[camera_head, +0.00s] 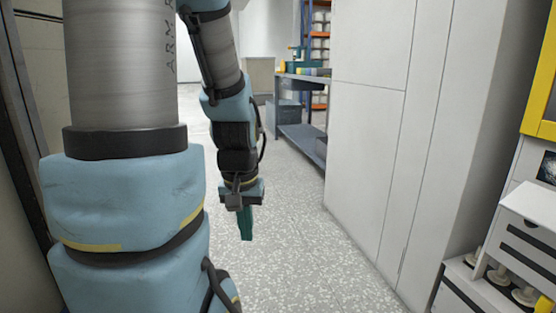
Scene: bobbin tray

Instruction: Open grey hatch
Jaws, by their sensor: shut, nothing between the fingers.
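My gripper (245,223) hangs near the middle of the view, pointing down over the speckled floor. Its teal fingers look closed together, with nothing seen between them. It is well apart from the things at the right. At the right edge is a pale grey-white unit with a light panel (532,202) and a dark slot below it. This panel may be the grey hatch, but I cannot tell for sure. Pale bobbins (524,296) stand in the open compartment at the bottom right. The unit is cut off by the picture edge.
A tall pale cabinet (375,130) stands between my gripper and the unit at the right. A yellow frame (541,95) is above the unit. A blue-grey workbench (300,110) and orange shelving (318,50) stand at the back. The speckled floor (300,240) around my gripper is clear.

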